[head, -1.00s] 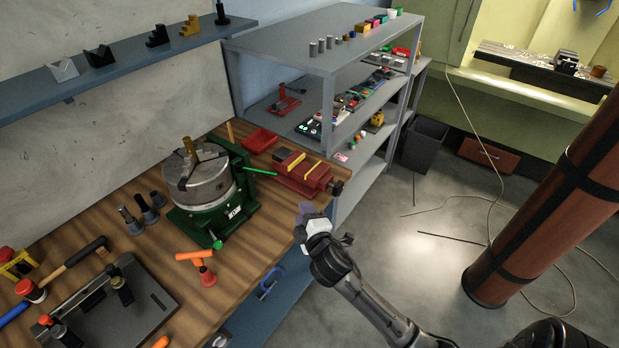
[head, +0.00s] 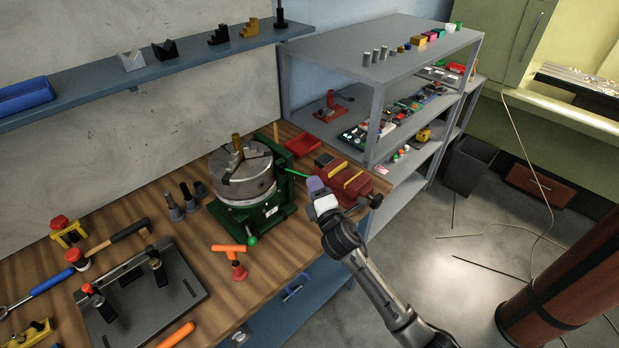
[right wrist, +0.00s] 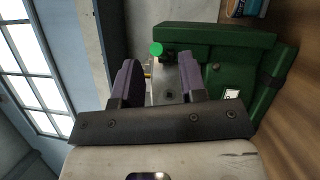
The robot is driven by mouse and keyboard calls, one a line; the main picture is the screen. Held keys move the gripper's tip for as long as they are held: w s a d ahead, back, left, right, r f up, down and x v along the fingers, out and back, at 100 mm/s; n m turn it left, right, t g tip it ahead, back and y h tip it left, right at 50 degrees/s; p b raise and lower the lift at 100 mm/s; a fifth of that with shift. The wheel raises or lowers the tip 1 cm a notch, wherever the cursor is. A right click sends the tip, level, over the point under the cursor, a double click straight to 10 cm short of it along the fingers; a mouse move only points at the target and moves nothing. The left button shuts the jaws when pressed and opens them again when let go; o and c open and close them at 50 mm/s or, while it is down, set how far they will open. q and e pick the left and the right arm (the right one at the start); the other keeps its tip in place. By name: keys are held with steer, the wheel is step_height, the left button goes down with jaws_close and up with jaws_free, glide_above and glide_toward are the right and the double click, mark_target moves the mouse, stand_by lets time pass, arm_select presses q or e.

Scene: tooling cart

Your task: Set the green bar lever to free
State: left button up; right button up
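A green rotary fixture (head: 284,205) with a round grey chuck (head: 245,172) on top stands on the wooden bench. A thin green bar lever (head: 297,173) sticks out of its right side, towards my right gripper. My right gripper (head: 318,190) is close to the bar's outer end. In the right wrist view its two purple fingers (right wrist: 158,80) are apart, with nothing held between them. A round green end (right wrist: 156,48), which looks like the bar seen end-on, shows between and beyond the fingertips. Contact cannot be seen. My left gripper is not in view.
A second green lever with a ball knob (head: 252,240) is at the fixture's front. A red vise (head: 344,184) lies right behind my right gripper. An orange-handled tool (head: 230,249) lies in front of the fixture. A grey shelf (head: 385,60) stands behind the vise.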

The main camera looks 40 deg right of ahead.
mark_target(300, 174)
steer(key=shift+x, duration=2.1)
jaws_close()
